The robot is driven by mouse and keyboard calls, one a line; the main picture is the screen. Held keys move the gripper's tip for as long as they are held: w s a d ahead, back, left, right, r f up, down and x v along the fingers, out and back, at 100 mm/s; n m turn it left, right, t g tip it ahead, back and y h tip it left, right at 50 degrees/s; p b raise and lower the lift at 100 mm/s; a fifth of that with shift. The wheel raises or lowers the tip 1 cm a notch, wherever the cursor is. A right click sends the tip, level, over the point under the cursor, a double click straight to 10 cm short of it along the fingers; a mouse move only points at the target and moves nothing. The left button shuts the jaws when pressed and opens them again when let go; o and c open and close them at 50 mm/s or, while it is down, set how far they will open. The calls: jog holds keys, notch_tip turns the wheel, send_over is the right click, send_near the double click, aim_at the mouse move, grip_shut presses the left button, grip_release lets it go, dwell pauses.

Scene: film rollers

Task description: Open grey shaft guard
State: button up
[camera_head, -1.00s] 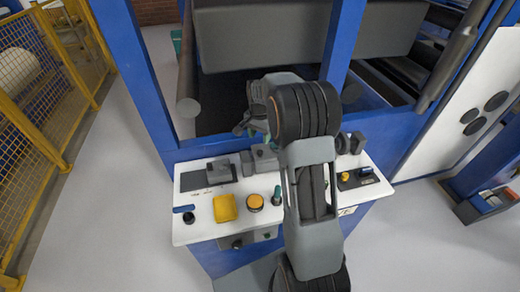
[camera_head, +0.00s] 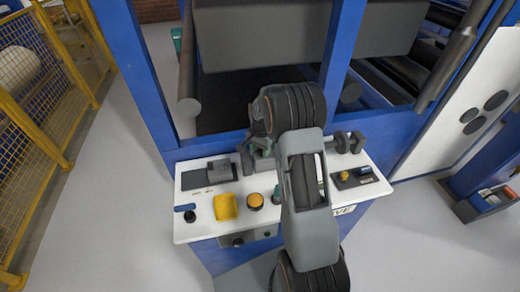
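A large grey panel (camera_head: 305,38) spans the blue machine frame above a dark opening. I cannot tell for certain whether it is the grey shaft guard. A smaller grey block (camera_head: 219,170) sits on a dark plate at the left of the white control panel. My arm rises in front of the control panel and bends over at its top. My gripper (camera_head: 252,160) is behind the arm, low over the back edge of the control panel and right of the grey block. Its fingers are mostly hidden, and nothing clear shows between them.
The white control panel (camera_head: 185,232) carries a yellow part (camera_head: 226,207), an orange-topped button (camera_head: 255,201) and a black knob (camera_head: 190,216). Dark fittings (camera_head: 347,142) stand at its back right. Blue posts (camera_head: 343,50) flank the opening. A yellow fence (camera_head: 35,130) stands left; grey floor between is clear.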

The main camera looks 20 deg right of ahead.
grip_shut()
